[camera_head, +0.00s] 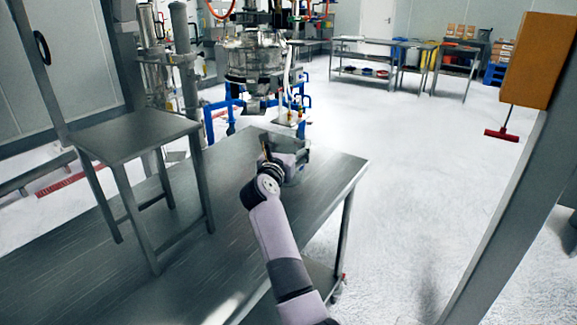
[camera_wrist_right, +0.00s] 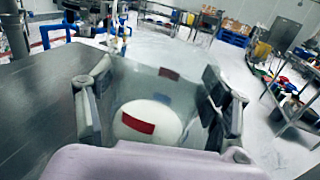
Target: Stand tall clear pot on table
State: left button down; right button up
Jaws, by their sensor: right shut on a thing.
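My right gripper (camera_head: 287,155) is over the far end of the steel table (camera_head: 335,178) in the head view, partly hidden by its own wrist. In the right wrist view, the fingers of my right gripper (camera_wrist_right: 157,85) are closed on both sides of a tall clear pot (camera_wrist_right: 150,93). The pot is see-through, with a pale round end and a red patch showing. In the head view the pot (camera_head: 298,172) is a small greyish shape at the gripper. I cannot tell whether it touches the tabletop. My left gripper is not in view.
A raised metal stand (camera_head: 135,135) is at the left of the table. The sifter machine (camera_head: 254,60) with blue framing stands beyond the far end. An orange box (camera_head: 538,60) hangs at the right. The near tabletop is clear.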

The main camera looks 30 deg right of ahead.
jog(key=shift+f, duration=2.7)
jog(key=shift+f+b, duration=0.15)
jog(key=shift+b, duration=0.2)
jog(key=o, duration=1.8)
